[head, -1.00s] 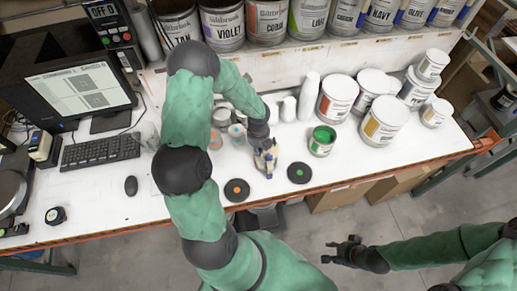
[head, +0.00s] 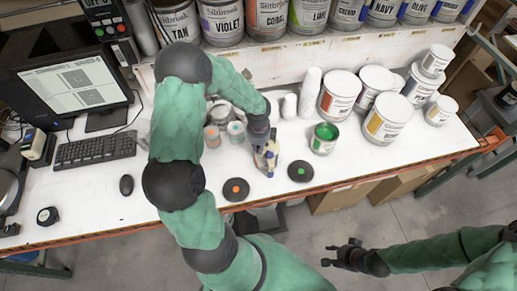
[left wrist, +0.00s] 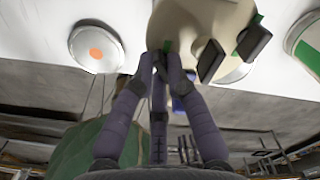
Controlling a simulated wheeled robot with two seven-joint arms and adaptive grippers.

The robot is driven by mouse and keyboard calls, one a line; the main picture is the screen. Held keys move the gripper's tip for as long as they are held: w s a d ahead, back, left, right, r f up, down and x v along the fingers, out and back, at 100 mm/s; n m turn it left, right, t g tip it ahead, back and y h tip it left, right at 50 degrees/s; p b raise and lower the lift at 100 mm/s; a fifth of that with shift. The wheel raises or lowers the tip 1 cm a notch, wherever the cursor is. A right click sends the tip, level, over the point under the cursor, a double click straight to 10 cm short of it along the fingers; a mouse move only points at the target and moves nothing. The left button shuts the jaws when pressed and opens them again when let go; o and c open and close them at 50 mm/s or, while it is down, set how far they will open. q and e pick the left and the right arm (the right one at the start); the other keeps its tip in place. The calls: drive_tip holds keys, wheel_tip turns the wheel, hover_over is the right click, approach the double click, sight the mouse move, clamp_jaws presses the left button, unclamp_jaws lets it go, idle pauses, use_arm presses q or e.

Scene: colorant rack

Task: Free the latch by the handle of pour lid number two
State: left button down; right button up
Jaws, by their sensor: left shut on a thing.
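A cream-coloured pour lid (left wrist: 205,22) with dark tabs fills the top middle of the left wrist view. My left gripper (left wrist: 160,62) is shut on its near edge, by a small green patch; the fingers hide the exact part gripped. In the head view the cream lid (head: 268,166) shows under my left gripper (head: 265,150), above the front of the bench between two dark discs. I cannot read a number on it, and the latch is not clear. My right gripper (head: 343,254) is open and empty in front of the bench.
A dark disc with an orange dot (head: 236,189) and one with a green dot (head: 300,171) lie near the bench's front edge. An open can of green paint (head: 324,139) stands to the right. Clear cups, white bottles and several cans stand behind.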

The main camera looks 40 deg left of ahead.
use_arm(q)
drive_tip(key=n+b, duration=0.2)
drive_tip(key=n, duration=0.2)
drive_tip(key=shift+f+b, duration=0.1)
drive_tip(key=shift+b, duration=0.25)
drive_tip(key=shift+w+d+n+b, duration=0.15)
drive_tip(key=shift+n+b, duration=0.85)
drive_tip(key=shift+n, duration=1)
drive_tip(key=c, duration=1.5)
unclamp_jaws()
drive_tip(key=shift+r, duration=0.2)
wheel_tip(320, 180, up, 12)
